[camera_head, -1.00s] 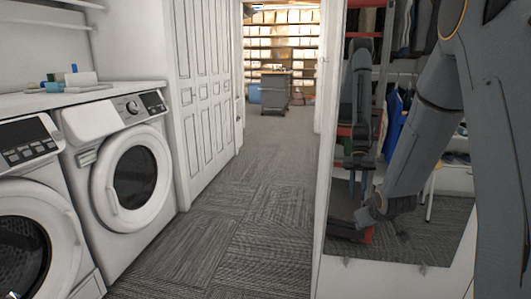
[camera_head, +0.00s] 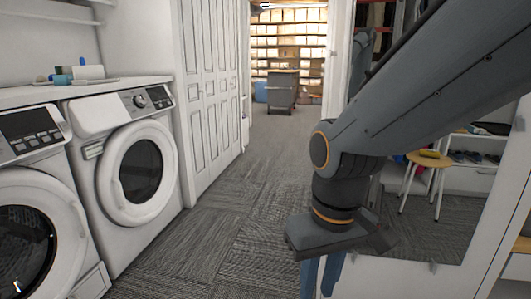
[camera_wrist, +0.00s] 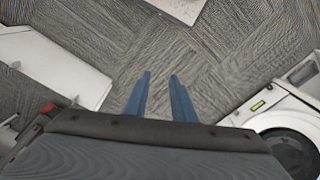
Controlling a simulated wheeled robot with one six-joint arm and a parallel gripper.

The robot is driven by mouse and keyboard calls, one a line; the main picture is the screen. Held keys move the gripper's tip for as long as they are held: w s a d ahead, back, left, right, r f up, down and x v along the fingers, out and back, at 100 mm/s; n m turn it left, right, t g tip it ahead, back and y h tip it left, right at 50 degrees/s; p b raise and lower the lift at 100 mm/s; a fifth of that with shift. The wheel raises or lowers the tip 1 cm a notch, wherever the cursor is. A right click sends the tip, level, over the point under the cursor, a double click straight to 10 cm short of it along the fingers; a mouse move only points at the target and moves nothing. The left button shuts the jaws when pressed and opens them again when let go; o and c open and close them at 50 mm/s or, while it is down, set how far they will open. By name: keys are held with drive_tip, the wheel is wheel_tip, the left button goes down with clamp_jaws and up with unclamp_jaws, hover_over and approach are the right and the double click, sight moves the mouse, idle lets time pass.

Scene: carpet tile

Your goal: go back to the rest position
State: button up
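My gripper (camera_head: 321,280) hangs below my bent arm in the head view, pointing down over the carpet, with its lower end cut off by the frame. In the wrist view my gripper (camera_wrist: 160,76) shows two blue fingers standing apart, with only carpet between them. It is open and empty. It touches nothing that I can see.
Two white washing machines (camera_head: 136,170) stand at the left under a counter. A mirror (camera_head: 440,225) on the right reflects a stool. The carpeted aisle (camera_head: 265,170) is clear, leading to a grey cabinet (camera_head: 281,92) and shelves at the back.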

drive_tip(key=s+d+r+m+p, duration=0.3)
drive_tip(key=d+r+p, duration=0.7)
drive_tip(key=p, duration=1.1)
wheel_tip(320, 180, up, 3)
drive_tip(key=shift+d+r+m+g+h, duration=0.15)
drive_tip(key=shift+r+m+g+h, duration=0.05)
drive_tip(key=shift+m+g+h, duration=0.1)
